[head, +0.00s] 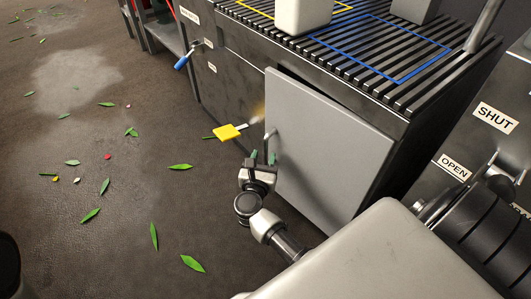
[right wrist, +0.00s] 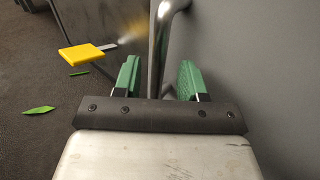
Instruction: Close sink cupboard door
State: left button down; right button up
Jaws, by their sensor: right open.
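The cupboard door (head: 325,150) is a plain grey panel low on the dark cabinet under a slatted top. It appears to stand a little ajar; how far is hard to tell. Its metal bar handle (head: 268,137) is near its left edge and also shows in the right wrist view (right wrist: 165,35). My right gripper (head: 263,157) is open at the handle's lower end. In the right wrist view its green-padded fingers (right wrist: 158,78) stand apart on either side of the handle's line, with the grey door close on the right. Contact cannot be told. My left gripper is not in view.
A yellow, flat-ended tool (head: 227,132) sticks out left of the handle. A blue-handled lever (head: 184,61) is farther left. White blocks (head: 303,15) stand on the slatted top (head: 440,65). Leaves (head: 180,167) lie scattered on the mostly clear floor. OPEN/SHUT labels (head: 496,117) are at right.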

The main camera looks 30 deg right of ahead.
aim_at(266, 152)
jog(key=shift+b+x, duration=0.35)
jog(key=shift+x, duration=1.35)
grip_shut()
